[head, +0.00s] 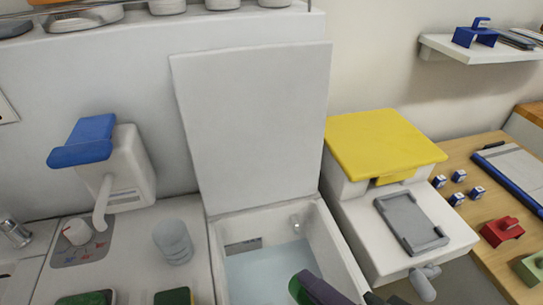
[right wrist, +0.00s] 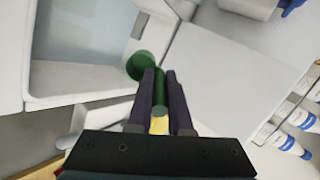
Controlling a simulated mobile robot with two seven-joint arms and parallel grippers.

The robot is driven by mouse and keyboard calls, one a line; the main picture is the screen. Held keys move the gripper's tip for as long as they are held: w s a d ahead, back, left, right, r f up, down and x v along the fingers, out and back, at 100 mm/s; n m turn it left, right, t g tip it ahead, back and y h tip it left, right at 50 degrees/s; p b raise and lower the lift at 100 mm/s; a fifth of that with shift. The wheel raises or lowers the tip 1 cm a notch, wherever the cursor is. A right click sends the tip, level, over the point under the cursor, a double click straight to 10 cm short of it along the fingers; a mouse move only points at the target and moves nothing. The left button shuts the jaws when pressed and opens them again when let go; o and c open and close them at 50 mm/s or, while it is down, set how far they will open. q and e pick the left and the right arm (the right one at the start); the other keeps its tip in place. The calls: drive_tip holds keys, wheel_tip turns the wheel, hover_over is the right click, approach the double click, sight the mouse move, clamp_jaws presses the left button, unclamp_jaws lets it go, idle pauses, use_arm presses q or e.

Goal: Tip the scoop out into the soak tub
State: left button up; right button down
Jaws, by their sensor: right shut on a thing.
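The soak tub (head: 341,245) is a white basin at the bottom middle of the head view, holding pale blue water (head: 268,272); its white lid (head: 255,115) stands up behind it. My right gripper (head: 313,284) is over the tub's front right part. It is shut on the handle of the dark green scoop (head: 296,289), which also shows in the right wrist view (right wrist: 158,92). The round scoop head (right wrist: 139,66) sticks out past the fingertips, by the tub's inner side in that picture. I cannot tell whether the scoop holds anything. My left gripper is not in view.
A white unit with a yellow lid (head: 385,140) and a grey tray (head: 411,222) stands right of the tub. A white dispenser with a blue lever (head: 85,140) and a stack of clear cups (head: 172,242) are on the left. A wooden table (head: 463,212) holds small items.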

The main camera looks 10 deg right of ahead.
drive_tip(key=shift+w+a+r+g+p, duration=0.15)
drive_tip(key=shift+r+g+p, duration=0.15)
drive_tip(key=shift+p, duration=0.3)
drive_tip(key=g+p, duration=0.1)
drive_tip(key=p, duration=0.1)
drive_tip(key=w+g+h+p, duration=0.1)
drive_tip(key=p, duration=0.1)
drive_tip(key=shift+w+a+r, duration=0.1)
drive_tip(key=shift+w+r, duration=0.2)
drive_tip(key=shift+r, duration=0.05)
drive_tip(key=shift+w+a+r+g, duration=0.1)
drive_tip(key=shift+w+g, duration=0.2)
drive_tip(key=shift+g, duration=0.4)
drive_tip(key=shift+w+a+g+h+p, duration=0.2)
drive_tip(key=shift+w+g+h+p, duration=0.35)
drive_tip(key=shift+g, duration=0.55)
drive_tip(key=shift+w+a+f+g, duration=0.15)
drive_tip(key=shift+w+f+g, duration=0.1)
drive_tip(key=shift+w+g, duration=0.25)
drive_tip(key=g+b, duration=0.1)
drive_tip(key=w+g+b, duration=0.1)
drive_tip(key=g+h+b, duration=0.1)
drive_tip(key=shift+w+a+f, duration=0.15)
drive_tip(key=shift+a+f, duration=0.05)
drive_tip(key=shift+f, duration=0.05)
drive_tip(key=shift+w+r, duration=0.1)
